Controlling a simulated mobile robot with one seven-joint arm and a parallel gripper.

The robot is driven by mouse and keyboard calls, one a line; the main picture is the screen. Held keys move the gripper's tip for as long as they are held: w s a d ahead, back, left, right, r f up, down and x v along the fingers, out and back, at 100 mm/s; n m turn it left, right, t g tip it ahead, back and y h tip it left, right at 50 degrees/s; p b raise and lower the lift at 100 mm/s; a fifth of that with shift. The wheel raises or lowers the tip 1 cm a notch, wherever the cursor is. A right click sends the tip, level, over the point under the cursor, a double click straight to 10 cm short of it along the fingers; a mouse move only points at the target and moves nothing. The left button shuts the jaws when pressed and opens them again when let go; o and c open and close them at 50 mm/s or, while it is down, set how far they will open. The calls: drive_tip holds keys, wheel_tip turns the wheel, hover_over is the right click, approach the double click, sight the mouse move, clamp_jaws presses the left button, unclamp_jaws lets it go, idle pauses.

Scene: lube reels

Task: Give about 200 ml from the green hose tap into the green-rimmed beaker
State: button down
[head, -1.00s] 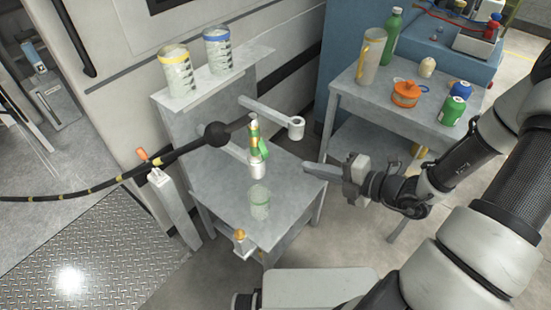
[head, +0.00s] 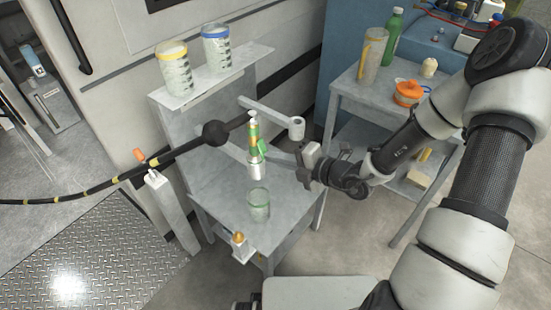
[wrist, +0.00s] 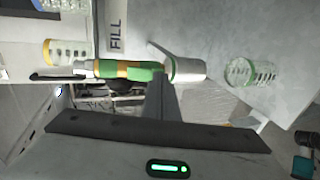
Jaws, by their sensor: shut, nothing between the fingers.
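The green hose tap (head: 254,138) hangs upright at the end of the black hose, with a yellow band and a silver nozzle (head: 254,170) at its bottom. In the wrist view the tap (wrist: 133,70) lies sideways across the picture. The green-rimmed beaker (head: 258,207) stands on the grey table below the nozzle; it looks empty, and also shows in the wrist view (wrist: 250,73). My gripper (head: 272,157) is shut and empty, its tips close to the tap's green lever from the right. Whether they touch it I cannot tell. In the wrist view the shut fingers (wrist: 163,88) overlap the tap.
A yellow-rimmed beaker (head: 174,68) and a blue-rimmed beaker (head: 217,50) stand on the shelf above. An empty holder arm (head: 296,128) sticks out behind the tap. A side table (head: 345,92) with bottles and an orange pot (head: 407,93) stands at right.

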drive_tip(key=shift+w+a+f+t+y+b, duration=0.15)
drive_tip(key=shift+a+f+t+y+b, duration=0.2)
drive_tip(key=shift+y, duration=0.2)
drive_tip(key=shift+w+a+f+t+y+b, duration=0.15)
drive_tip(key=shift+f+t+y+b, duration=0.15)
drive_tip(key=shift+t+y, duration=0.2)
drive_tip(key=shift+d, duration=0.1)
idle(2.7)
drive_tip(key=p+v, duration=0.3)
drive_tip(key=v, duration=1.1)
drive_tip(key=shift+r, duration=0.25)
drive_tip(key=shift+w, duration=0.1)
